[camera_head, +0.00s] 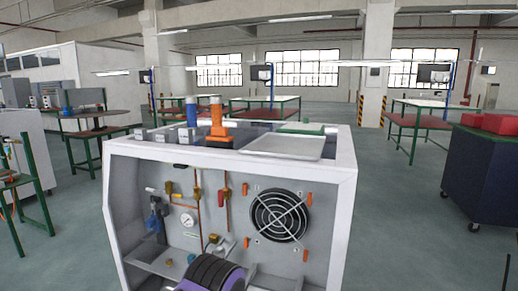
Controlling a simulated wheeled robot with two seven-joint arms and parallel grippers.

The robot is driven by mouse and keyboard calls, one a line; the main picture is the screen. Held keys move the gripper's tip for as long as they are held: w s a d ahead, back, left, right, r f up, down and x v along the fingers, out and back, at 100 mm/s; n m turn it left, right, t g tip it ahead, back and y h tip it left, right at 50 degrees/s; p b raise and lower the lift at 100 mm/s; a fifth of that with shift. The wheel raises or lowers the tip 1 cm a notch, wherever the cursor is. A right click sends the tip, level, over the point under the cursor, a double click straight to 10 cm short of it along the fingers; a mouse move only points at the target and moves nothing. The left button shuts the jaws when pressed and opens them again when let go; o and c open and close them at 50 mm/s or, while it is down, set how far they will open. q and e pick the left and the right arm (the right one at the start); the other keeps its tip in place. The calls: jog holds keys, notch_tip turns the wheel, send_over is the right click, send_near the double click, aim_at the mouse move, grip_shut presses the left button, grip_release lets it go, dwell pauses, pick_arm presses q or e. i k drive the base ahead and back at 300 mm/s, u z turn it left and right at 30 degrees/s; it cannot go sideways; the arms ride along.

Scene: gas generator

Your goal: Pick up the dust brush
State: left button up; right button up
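A flat green item (301,128) lies at the back of the top, right of the middle.
A flat light tray or panel (284,146) covers the top's right front. The cabinet's open front shows a fan (280,216), a gauge (187,219) and pipes. A dark wheeled cabinet (485,175) with red boxes (492,123) stands right. Floor between them is clear.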

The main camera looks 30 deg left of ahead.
aim_at(219, 138)
jog(key=u, duration=1.2)
